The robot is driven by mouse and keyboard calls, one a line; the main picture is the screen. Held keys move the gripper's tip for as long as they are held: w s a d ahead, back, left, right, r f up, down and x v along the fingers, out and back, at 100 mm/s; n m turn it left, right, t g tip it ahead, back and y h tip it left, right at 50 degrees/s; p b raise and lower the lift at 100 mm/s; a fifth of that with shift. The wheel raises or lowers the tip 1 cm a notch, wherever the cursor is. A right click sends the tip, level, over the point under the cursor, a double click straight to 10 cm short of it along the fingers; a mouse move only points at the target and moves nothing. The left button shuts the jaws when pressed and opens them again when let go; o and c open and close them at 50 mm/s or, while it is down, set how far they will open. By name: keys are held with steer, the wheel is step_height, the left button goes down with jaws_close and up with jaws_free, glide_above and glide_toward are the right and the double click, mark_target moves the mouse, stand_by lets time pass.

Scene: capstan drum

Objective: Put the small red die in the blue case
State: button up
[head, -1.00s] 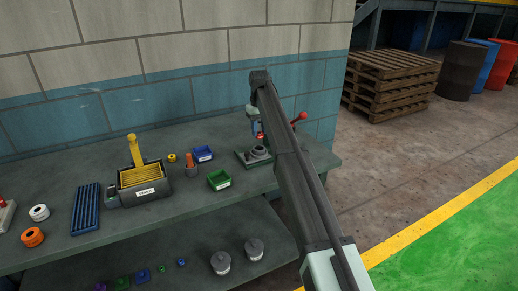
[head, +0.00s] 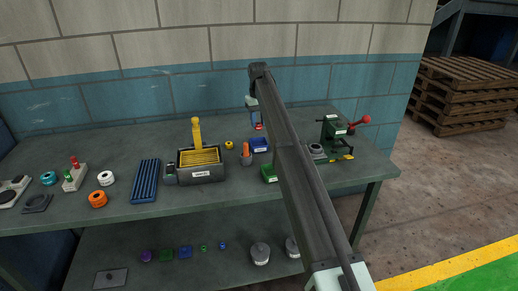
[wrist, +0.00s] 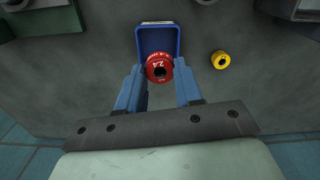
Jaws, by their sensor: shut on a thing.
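The small red die (wrist: 152,64) is a round ring with a dark hole and the marking "2.4". My gripper (wrist: 160,76) is shut on it, with a blue finger at either side. In the head view the die (head: 258,127) hangs under my gripper (head: 256,122), above the bench. The blue case (head: 259,145) stands on the bench below and a little nearer the front. In the wrist view the open blue case (wrist: 157,40) lies just ahead of the die, which overlaps its near end in the picture. The height gap is hard to judge.
A green case (head: 268,173) is in front, partly behind my arm. A green press with a red knob (head: 335,137) stands to the right.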

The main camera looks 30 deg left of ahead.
mark_target(259, 139)
steer(key=shift+w+a+r+m, duration=0.1)
steer(key=shift+w+a+m, duration=0.15)
steer(key=shift+w+m, duration=0.2)
steer(key=shift+f+m, duration=0.2)
steer(key=shift+m, duration=0.25)
steer(key=shift+f, duration=4.85)
steer(key=shift+f, duration=0.1)
steer(key=o, duration=0.7)
steer(key=shift+o, duration=0.2)
step_height(259, 139, up, 12)
steer(key=shift+r, duration=0.15)
